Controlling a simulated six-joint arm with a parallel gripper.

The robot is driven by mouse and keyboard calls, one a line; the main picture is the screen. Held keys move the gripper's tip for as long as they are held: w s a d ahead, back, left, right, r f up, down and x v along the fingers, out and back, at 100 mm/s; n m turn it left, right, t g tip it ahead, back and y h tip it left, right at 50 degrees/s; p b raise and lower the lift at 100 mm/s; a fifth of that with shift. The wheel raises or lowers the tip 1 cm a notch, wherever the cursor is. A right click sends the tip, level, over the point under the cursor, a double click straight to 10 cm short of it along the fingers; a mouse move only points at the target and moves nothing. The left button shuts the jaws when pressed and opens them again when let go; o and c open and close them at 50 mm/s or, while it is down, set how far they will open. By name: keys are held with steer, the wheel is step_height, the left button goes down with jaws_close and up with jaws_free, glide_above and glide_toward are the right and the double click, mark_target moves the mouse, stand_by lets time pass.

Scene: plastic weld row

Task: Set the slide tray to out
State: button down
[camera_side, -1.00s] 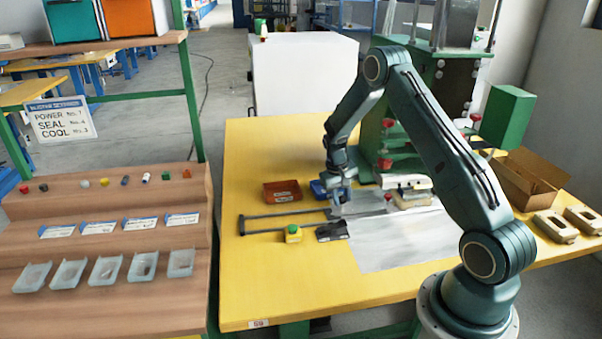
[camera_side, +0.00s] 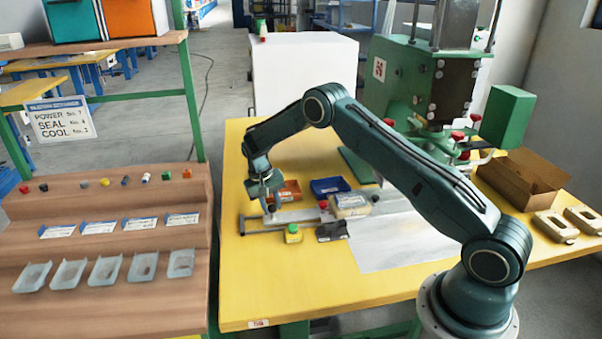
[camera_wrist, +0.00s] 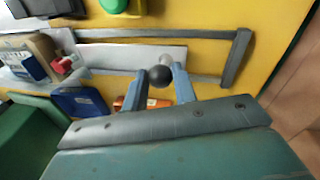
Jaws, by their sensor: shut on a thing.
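The slide tray (camera_side: 298,215) is a pale flat plate on a dark rail frame (camera_side: 242,227). It lies out at the left part of the rails, away from the press, and bears a beige block (camera_side: 350,205) on its right end. In the wrist view the tray (camera_wrist: 125,56) lies between the rails, with a black ball knob (camera_wrist: 160,76) at its end. My gripper (camera_side: 269,212) is low at the tray's left end. In the wrist view my gripper (camera_wrist: 158,84) has its two blue fingers shut around the knob.
An orange bin (camera_side: 289,190) and a blue bin (camera_side: 329,187) stand just behind the rails. A yellow box with a green button (camera_side: 293,234) and a black box (camera_side: 332,232) stand in front. The green press (camera_side: 410,95) is behind right, beside a cardboard box (camera_side: 520,182).

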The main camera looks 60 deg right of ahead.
steer(key=shift+w+a, duration=2.15)
steer(key=shift+a, duration=0.1)
steer(key=c, duration=1.2)
jaws_free()
steer(key=shift+w, duration=0.1)
steer(key=shift+o, duration=0.4)
steer(key=shift+r, duration=0.1)
step_height(320, 180, up, 12)
steer(key=w+a, duration=0.1)
steer(key=shift+a+f, duration=0.2)
steer(key=shift+a, duration=0.2)
